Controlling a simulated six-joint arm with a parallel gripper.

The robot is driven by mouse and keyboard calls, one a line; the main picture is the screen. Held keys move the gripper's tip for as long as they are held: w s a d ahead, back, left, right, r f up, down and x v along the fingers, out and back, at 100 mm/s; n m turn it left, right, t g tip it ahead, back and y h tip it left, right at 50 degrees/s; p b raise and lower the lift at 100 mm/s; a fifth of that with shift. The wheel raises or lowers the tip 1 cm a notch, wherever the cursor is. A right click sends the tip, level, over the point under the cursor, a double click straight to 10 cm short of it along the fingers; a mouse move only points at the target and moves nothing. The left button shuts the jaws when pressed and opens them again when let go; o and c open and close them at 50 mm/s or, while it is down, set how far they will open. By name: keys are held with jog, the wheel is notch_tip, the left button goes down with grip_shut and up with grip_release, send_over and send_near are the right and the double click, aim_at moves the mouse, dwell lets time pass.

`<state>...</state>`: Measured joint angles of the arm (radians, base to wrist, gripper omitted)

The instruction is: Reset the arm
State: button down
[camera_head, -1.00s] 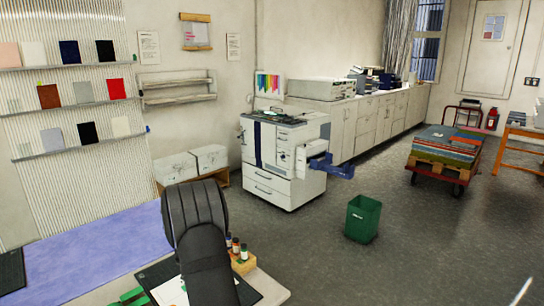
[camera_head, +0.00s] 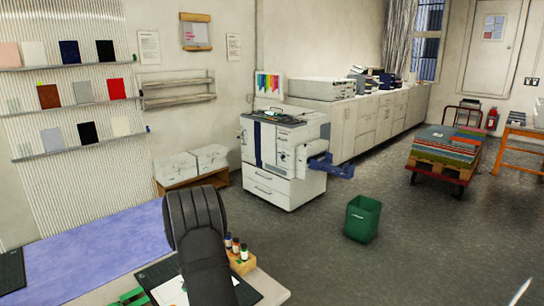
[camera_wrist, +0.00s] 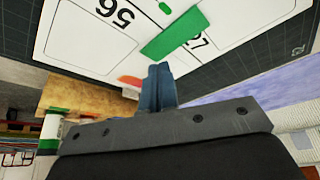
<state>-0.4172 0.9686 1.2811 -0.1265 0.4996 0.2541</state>
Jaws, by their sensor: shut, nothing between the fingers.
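My gripper (camera_wrist: 158,88) shows in the wrist view as blue fingers held together with nothing between them. The fingertips are in front of a white sheet (camera_wrist: 75,40) printed with large numbers; I cannot tell the exact gap. A green strip (camera_wrist: 174,34) lies on the sheet just beyond the fingers. An orange piece (camera_wrist: 131,81) shows beside the fingertips, partly hidden by them. In the head view, my dark arm rises over the table front and hides the gripper.
A dark mat (camera_wrist: 225,70) lies under the sheet. A wooden holder (camera_head: 241,262) with several small bottles stands close to the right of my arm. A purple surface (camera_head: 90,250) lies to the left. A green bin (camera_head: 362,218) stands on the open floor.

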notch_tip(320, 180, up, 5)
jog(key=shift+r, duration=0.15)
notch_tip(320, 180, down, 6)
jog(key=shift+f, duration=0.2)
jog(key=shift+w+r, duration=0.1)
jog(key=shift+r, duration=0.2)
notch_tip(320, 180, up, 7)
jog(key=s+a+n, duration=0.1)
jog(key=n, duration=0.1)
jog(key=s+a+f+n+y, duration=0.1)
jog(key=n, duration=0.1)
jog(key=s+a+n+g+y, duration=0.1)
jog(key=n, duration=0.1)
jog(key=shift+s+a+f, duration=0.15)
jog(key=shift+s+f, duration=0.05)
jog(key=shift+s, duration=0.05)
jog(key=shift+f, duration=1.3)
